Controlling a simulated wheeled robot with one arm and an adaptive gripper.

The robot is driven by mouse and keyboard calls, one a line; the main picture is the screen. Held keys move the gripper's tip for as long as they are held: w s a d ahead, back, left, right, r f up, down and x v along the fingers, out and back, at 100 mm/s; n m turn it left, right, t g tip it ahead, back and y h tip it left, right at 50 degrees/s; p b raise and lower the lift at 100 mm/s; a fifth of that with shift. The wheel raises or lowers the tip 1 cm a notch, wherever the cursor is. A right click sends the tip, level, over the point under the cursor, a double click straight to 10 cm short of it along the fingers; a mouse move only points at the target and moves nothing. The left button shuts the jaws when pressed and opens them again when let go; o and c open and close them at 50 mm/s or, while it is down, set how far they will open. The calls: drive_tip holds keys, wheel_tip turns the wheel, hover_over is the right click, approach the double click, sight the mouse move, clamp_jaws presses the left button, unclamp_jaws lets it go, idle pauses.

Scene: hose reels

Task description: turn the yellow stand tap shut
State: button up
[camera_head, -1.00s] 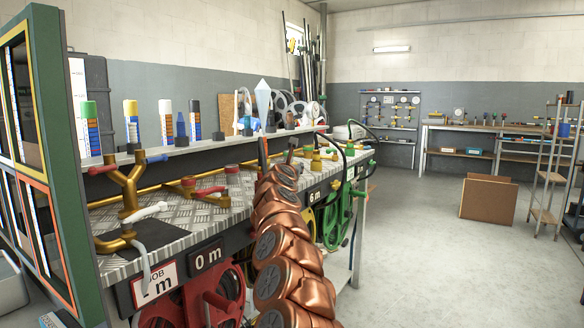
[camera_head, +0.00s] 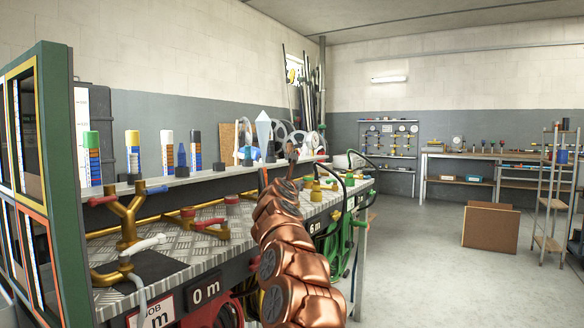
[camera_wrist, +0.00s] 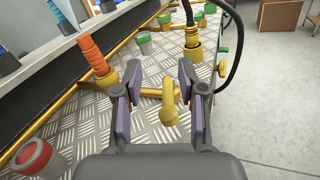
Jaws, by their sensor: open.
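The yellow tap lever (camera_wrist: 170,108) shows in the wrist view, with its rounded end towards me and a brass pipe beside it. My gripper (camera_wrist: 161,78) is open, with one dark finger pad on each side of the lever. I cannot tell whether either pad touches it. In the head view my copper-coloured arm reaches over the bench and hides much of this spot. The end of my gripper (camera_head: 292,160) shows small there.
An orange hose fitting (camera_wrist: 92,56) stands left of my gripper, and a brass fitting with a black hose (camera_wrist: 192,42) stands beyond. A red-capped fitting (camera_wrist: 34,158) is at lower left. The chequered bench top (camera_wrist: 95,125) lies below. Open floor (camera_head: 415,265) is at right.

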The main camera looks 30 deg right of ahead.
drive_tip(key=shift+d+r, duration=0.1)
drive_tip(key=shift+r, duration=1.45)
drive_tip(key=shift+s+d+r, duration=0.1)
drive_tip(key=shift+r, duration=1)
drive_tip(key=shift+a+r, duration=0.1)
drive_tip(key=shift+a, duration=0.1)
drive_tip(key=shift+c, duration=0.2)
